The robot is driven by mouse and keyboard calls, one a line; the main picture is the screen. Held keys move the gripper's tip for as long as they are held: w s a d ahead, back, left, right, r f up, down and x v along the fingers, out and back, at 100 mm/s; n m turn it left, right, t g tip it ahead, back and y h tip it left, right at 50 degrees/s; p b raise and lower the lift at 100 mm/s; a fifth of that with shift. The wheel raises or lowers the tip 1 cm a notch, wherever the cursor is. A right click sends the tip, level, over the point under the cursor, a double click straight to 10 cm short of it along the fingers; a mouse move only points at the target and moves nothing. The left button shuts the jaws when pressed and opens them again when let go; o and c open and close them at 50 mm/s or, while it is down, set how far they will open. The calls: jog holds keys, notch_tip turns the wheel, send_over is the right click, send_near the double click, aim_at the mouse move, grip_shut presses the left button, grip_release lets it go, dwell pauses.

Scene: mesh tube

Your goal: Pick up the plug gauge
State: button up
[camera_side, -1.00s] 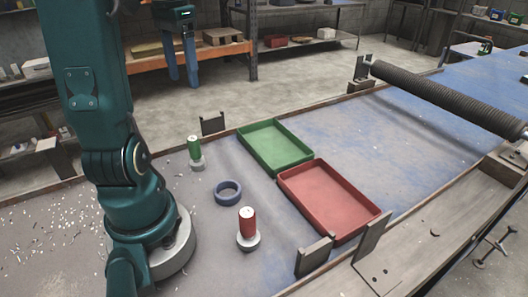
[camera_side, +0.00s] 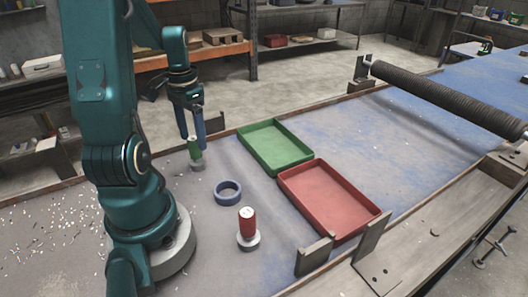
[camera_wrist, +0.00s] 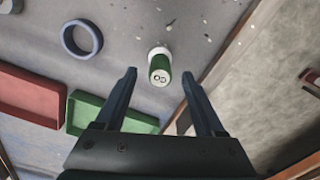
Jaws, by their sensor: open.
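A green cylinder with a pale base (camera_side: 195,150) stands upright on the bench, and its marked top shows in the wrist view (camera_wrist: 159,70). A red cylinder with a pale base (camera_side: 248,224) stands upright nearer the side camera. I cannot tell from the pictures which of the two the task means by plug gauge. My gripper (camera_side: 192,140) is open and empty, pointing down at the green cylinder. In the wrist view the green cylinder appears between the fingertips (camera_wrist: 159,77), with gaps on both sides. I cannot tell whether the tips reach below its top.
A blue ring (camera_side: 216,199) lies between the two cylinders. A green tray (camera_side: 292,171) and a red tray (camera_side: 312,228) stand to the right, looking empty. A dark upright bracket (camera_side: 214,125) is at the bench's back edge. A dark ribbed roller (camera_side: 440,97) lies farther right.

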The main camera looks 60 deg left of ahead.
aim_at(195, 149)
jog(key=shift+f, duration=2.35)
grip_shut()
